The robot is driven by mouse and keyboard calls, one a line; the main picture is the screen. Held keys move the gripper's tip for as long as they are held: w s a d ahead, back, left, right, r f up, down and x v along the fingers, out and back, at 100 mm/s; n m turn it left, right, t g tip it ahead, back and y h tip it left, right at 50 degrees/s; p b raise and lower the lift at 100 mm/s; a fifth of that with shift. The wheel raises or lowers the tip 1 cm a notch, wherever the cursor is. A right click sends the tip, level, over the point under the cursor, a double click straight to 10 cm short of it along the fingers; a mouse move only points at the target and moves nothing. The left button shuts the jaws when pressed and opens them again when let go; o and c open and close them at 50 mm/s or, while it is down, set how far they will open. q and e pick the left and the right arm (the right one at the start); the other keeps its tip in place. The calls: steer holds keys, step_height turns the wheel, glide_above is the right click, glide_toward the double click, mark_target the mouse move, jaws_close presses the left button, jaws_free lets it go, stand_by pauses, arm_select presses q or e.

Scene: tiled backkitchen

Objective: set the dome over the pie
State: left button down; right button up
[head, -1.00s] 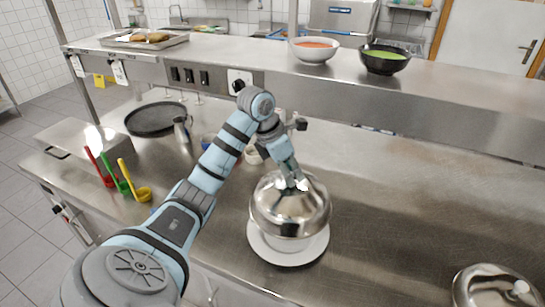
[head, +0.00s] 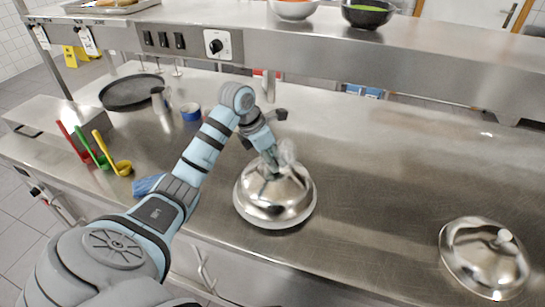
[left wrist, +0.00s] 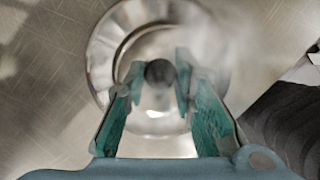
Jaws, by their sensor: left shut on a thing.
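A shiny steel dome (head: 272,200) is at the middle of the steel counter, upright and low over a pale plate (head: 270,227) whose near rim shows as a thin edge. I cannot tell whether its rim touches the plate. My left gripper (head: 276,162) is on top of it. In the left wrist view the fingers (left wrist: 160,85) close around the dark round knob (left wrist: 160,72) of the dome (left wrist: 150,38). The pie is not seen; anything under the dome is hidden. My right gripper is not in view.
A second steel lid (head: 482,255) with a knob lies at the right. A black round pan (head: 130,92), a metal jug (head: 160,105), coloured ladles (head: 100,150) and a blue cloth (head: 148,186) are at the left. A raised shelf (head: 300,50) runs behind.

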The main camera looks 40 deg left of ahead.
arm_select(q)
steer(key=shift+f, duration=0.3)
steer(key=c, duration=1.3)
jaws_free()
steer(key=shift+c, duration=0.2)
steer(key=shift+r, duration=0.1)
steer(key=shift+r, duration=0.35)
steer(key=p+v, duration=0.2)
steer(key=v, duration=1)
steer(key=shift+r, duration=0.25)
